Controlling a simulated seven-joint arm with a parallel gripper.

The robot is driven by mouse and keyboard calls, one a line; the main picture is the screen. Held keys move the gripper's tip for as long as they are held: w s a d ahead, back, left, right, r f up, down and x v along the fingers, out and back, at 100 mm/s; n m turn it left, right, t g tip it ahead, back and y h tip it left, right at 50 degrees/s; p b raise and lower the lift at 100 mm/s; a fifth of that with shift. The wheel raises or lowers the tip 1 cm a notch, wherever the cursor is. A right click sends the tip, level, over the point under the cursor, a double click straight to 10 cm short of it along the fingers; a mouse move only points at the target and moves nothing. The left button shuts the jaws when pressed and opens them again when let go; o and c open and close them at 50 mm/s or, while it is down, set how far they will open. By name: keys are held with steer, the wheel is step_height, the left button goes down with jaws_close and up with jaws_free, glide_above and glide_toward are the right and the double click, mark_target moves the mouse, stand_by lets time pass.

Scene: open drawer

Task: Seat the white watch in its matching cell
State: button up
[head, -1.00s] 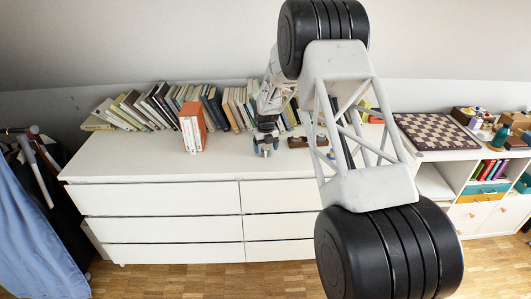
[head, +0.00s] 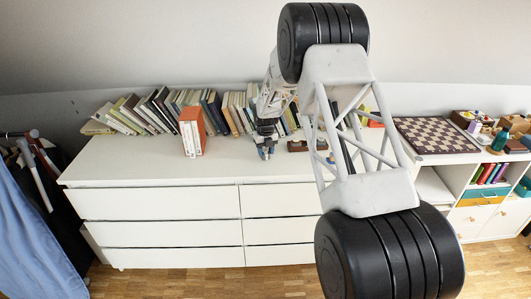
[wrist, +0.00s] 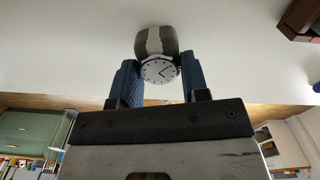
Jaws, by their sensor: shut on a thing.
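The watch (wrist: 160,70) shows in the wrist view with a round white dial, dark hour marks and a grey and white strap. My gripper (wrist: 158,62) is shut on it, with one blue finger at each side of the dial. In the head view my gripper (head: 265,152) is low over the white dresser top, left of a small brown wooden holder (head: 298,146). That holder's dark brown edge also shows at the upper right of the wrist view (wrist: 300,22). The watch is too small to make out in the head view. No cell can be made out clearly.
A row of books (head: 160,106) stands along the back of the dresser (head: 130,160). An orange and white book group (head: 192,132) stands left of my gripper. A chessboard (head: 435,135) lies on the shelf unit at right. My arm hides the dresser's right part.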

mark_target(266, 151)
steer(key=shift+r, duration=1.6)
steer(key=s+d+r, duration=0.1)
steer(key=s+d, duration=0.1)
steer(key=s, duration=1.4)
steer(key=shift+r, duration=0.2)
steer(key=shift+w+d, duration=0.1)
steer(key=shift+d, duration=0.05)
steer(key=w+d+n, duration=0.3)
steer(key=d+n, duration=0.5)
steer(key=w+d+r+n, duration=0.1)
steer(key=w+d+n, duration=0.3)
steer(key=d+n, duration=0.3)
steer(key=shift+w+d+r+n, duration=0.15)
steer(key=shift+d+n, duration=0.25)
steer(key=shift+d, duration=0.75)
steer(key=shift+w, duration=0.1)
steer(key=shift+w+d+f, duration=0.2)
steer(key=shift+w+f, duration=0.05)
steer(key=shift+w, duration=2.4)
steer(key=shift+w+d+f, duration=0.25)
steer(key=shift+w, duration=2.35)
steer(key=shift+w+d+f, duration=0.2)
steer(key=shift+w+f, duration=0.05)
steer(key=shift+w, duration=2.4)
